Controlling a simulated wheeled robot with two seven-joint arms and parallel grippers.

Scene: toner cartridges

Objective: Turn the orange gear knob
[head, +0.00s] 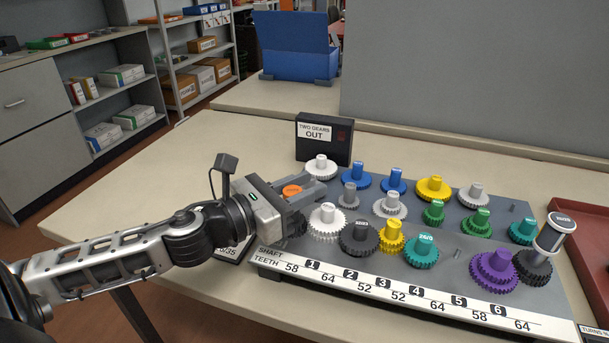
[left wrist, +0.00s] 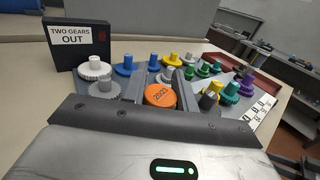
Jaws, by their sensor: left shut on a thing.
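The orange gear knob (head: 292,190) is at the left end of the grey gear board (head: 455,250). Its round top, marked with small print, faces up in the left wrist view (left wrist: 160,95). My left gripper (head: 305,192) reaches in from the left and is shut on the orange knob, one finger on each side. In the left wrist view the two fingers (left wrist: 160,88) flank the knob. My right gripper is in neither view.
White, blue, yellow, green, grey and purple gears (head: 492,272) crowd the board right of my gripper. A black "TWO GEARS OUT" box (head: 323,140) stands behind. The table is clear at left.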

